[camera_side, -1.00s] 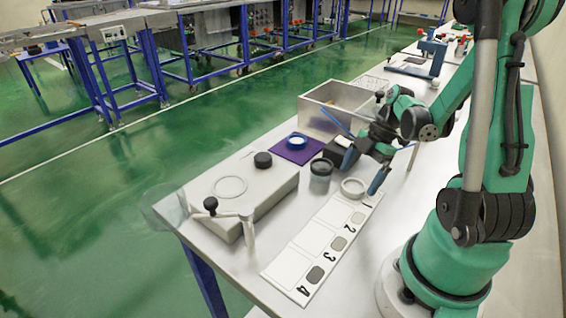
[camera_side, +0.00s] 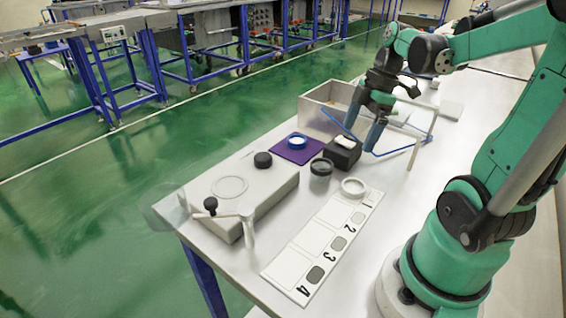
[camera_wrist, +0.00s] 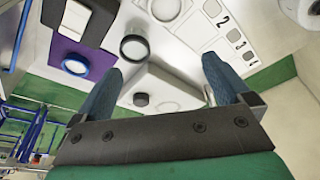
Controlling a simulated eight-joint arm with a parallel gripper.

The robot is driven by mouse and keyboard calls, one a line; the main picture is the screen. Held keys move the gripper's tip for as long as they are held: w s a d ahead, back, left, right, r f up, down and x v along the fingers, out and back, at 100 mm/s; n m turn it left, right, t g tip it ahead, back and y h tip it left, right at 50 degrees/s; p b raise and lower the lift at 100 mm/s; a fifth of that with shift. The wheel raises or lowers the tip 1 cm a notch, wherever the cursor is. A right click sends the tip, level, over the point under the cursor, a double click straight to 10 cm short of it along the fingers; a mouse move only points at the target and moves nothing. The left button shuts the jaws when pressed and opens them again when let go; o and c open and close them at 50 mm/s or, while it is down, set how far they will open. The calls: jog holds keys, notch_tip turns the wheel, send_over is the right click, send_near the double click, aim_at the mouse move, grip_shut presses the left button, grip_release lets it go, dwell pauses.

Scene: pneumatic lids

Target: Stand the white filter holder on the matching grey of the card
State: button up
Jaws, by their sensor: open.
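The white filter holder (camera_side: 353,187) is a pale ring at the far end of the card (camera_side: 310,236), on the panel by numeral 1. It also shows at the top edge of the wrist view (camera_wrist: 166,9), partly cut off. The card has numerals 1 to 4 with grey patches that darken toward 4. My gripper (camera_side: 367,127) is open and empty, raised above the table behind the black block, away from the holder. Both blue fingers stand apart in the wrist view (camera_wrist: 165,85).
A dark-rimmed jar (camera_side: 320,170) stands left of the holder. Nearby are a black block with a white pad (camera_side: 342,153), a blue ring (camera_side: 297,142) on a purple mat (camera_side: 311,156), a grey box (camera_side: 262,193) and an open bin (camera_side: 313,118). A blue-barred stand (camera_side: 395,152) is close by my gripper.

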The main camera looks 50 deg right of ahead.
jog(key=w+a+m+t+h, duration=0.1)
jog(key=w+a+m+t, duration=0.1)
jog(key=a+m, duration=0.3)
jog(key=w+a+r+m+t+h, duration=0.1)
jog(key=w+a+m+t, duration=0.2)
jog(key=a, duration=0.7)
jog(key=shift+a+r+m+t, duration=0.2)
jog(key=shift+a+m+t, duration=0.1)
jog(key=shift+m, duration=0.8)
jog(key=shift+o, duration=0.2)
